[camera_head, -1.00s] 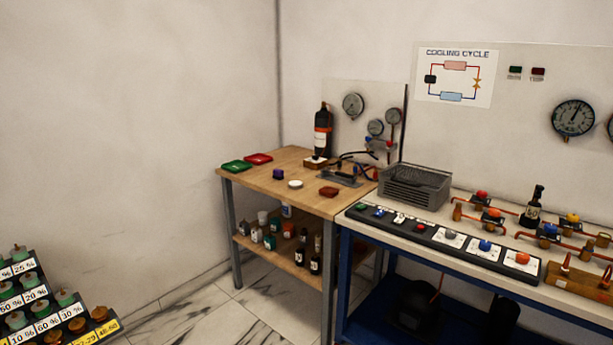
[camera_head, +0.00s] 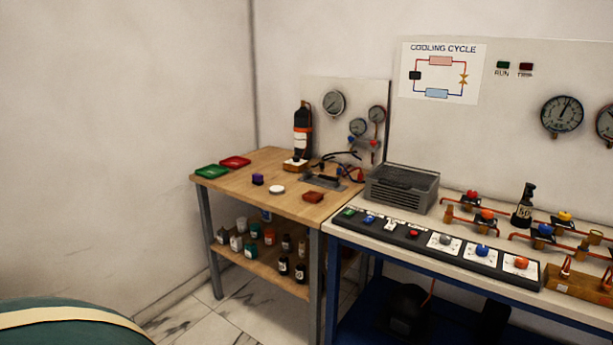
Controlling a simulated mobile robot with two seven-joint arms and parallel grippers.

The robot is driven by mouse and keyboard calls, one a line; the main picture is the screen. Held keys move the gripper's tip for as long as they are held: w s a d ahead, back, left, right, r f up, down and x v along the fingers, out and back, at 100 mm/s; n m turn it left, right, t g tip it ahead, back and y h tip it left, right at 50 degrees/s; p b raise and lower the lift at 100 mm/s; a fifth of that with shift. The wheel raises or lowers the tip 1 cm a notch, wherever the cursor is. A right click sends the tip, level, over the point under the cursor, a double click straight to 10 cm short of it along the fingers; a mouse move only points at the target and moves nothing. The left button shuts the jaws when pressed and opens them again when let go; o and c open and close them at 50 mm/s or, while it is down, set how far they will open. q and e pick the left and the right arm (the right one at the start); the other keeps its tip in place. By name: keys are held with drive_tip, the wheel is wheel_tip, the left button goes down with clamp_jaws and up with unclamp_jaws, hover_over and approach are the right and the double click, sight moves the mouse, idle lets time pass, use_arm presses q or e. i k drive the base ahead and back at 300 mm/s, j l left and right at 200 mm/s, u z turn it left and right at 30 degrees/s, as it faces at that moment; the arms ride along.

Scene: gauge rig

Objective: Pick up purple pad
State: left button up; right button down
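The purple pad (camera_head: 257,179) is a small dark purple block on the wooden table (camera_head: 230,190), left of a white round disc (camera_head: 277,189). It looks upright and nothing touches it. A green tray (camera_head: 211,171) and a red tray (camera_head: 235,162) lie behind and left of it. A brown-red block (camera_head: 313,197) sits near the table's front right edge. Neither of my grippers is in view.
A black bottle with an orange band (camera_head: 302,133) and gauges stand at the table's back. A blue-framed bench (camera_head: 340,236) with a control panel adjoins on the right. A teal rounded surface (camera_head: 70,325) fills the lower left. Several bottles stand on the lower shelf.

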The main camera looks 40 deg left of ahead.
sight(258, 178)
drive_tip(key=j+z, duration=0.35)
drive_tip(key=j, duration=0.15)
drive_tip(key=i+j+z, duration=0.1)
drive_tip(key=j+z, duration=0.2)
drive_tip(key=j, duration=0.25)
drive_tip(key=j+z, duration=0.1)
drive_tip(key=j, duration=0.45)
drive_tip(key=k+j+z, duration=0.15)
drive_tip(key=j, duration=0.4)
drive_tip(key=i, duration=0.05)
